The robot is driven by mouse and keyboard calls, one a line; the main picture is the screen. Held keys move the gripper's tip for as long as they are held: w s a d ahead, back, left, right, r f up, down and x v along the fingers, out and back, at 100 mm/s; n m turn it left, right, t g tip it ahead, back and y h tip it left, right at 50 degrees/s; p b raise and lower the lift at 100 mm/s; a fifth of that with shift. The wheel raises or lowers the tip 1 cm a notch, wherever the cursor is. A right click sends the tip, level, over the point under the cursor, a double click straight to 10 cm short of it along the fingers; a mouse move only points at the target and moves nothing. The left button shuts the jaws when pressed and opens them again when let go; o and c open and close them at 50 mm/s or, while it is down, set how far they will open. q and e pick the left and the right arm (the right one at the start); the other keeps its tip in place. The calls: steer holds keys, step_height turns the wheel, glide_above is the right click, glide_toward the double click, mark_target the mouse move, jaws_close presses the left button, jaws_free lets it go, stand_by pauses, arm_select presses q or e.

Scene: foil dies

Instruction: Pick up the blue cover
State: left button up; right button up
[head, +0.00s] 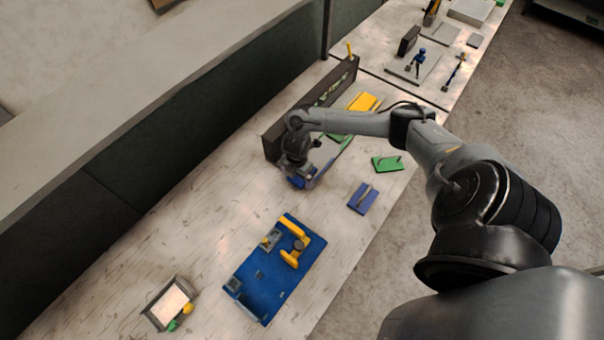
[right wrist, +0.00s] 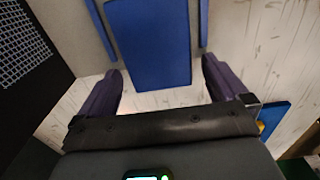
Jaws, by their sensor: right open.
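A flat blue panel (right wrist: 150,42) lies between and beyond the open fingers of my right gripper (right wrist: 162,70) in the right wrist view, with narrow blue strips along both sides. I see no contact between fingers and panel. In the head view my right gripper (head: 302,184) is low over the table beside the dark rack, and a bit of blue (head: 297,181) shows at it, mostly hidden by the gripper. A separate small blue plate with a raised grey bar (head: 361,203) lies to its right. I cannot tell which blue piece is the cover. My left gripper is not in view.
The dark upright rack (head: 270,145) stands close behind my gripper. A green plate (head: 380,165) and a yellow piece (head: 360,102) lie nearby. A blue board (head: 262,295) with yellow parts and a small tray (head: 152,314) are nearer.

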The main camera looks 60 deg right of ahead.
steer(key=c, duration=1.1)
steer(key=shift+r, duration=0.2)
